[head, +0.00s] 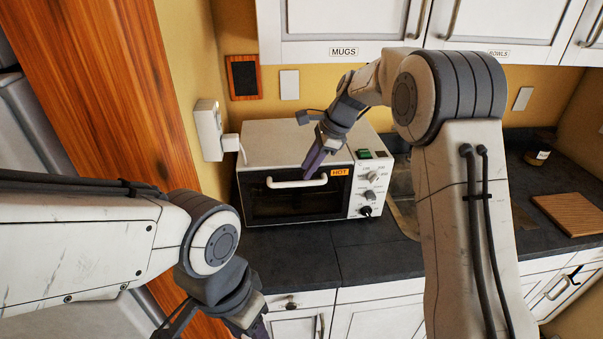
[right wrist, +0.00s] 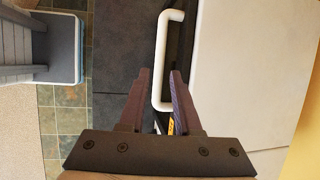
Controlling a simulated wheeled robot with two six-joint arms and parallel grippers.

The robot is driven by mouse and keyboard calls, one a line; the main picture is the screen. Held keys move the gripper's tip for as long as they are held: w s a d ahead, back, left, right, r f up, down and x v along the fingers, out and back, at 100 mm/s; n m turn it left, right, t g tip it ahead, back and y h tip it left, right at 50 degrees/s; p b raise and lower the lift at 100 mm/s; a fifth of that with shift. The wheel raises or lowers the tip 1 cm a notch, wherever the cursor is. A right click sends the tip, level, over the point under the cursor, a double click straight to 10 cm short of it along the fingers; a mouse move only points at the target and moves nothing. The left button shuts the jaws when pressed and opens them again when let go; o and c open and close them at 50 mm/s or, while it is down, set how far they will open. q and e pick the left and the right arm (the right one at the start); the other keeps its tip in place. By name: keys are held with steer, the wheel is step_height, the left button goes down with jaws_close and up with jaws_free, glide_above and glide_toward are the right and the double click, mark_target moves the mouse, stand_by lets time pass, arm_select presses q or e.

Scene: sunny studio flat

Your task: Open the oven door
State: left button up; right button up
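The white countertop oven (head: 270,143) has a dark glass door (head: 300,205), which looks shut. A white bar handle (head: 290,184) runs along the door's upper part. My right gripper (head: 311,174) reaches down to the handle's right half. In the right wrist view, its two purple fingers (right wrist: 160,75) are apart, with the handle (right wrist: 162,55) running between them in the picture. I cannot tell whether they touch it. My left gripper (head: 258,329) is low at the bottom edge, partly cut off, and away from the oven.
The dark counter (head: 290,258) in front of the oven is clear. Wall cabinets (head: 345,22) hang above. A wooden panel (head: 95,75) stands at left. A sink (head: 403,195) and a wooden board (head: 570,212) are to the right.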

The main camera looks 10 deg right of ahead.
mark_target(302, 182)
steer(key=shift+p+x, duration=0.4)
steer(key=shift+x, duration=1.85)
jaws_close()
steer(key=shift+r, duration=0.1)
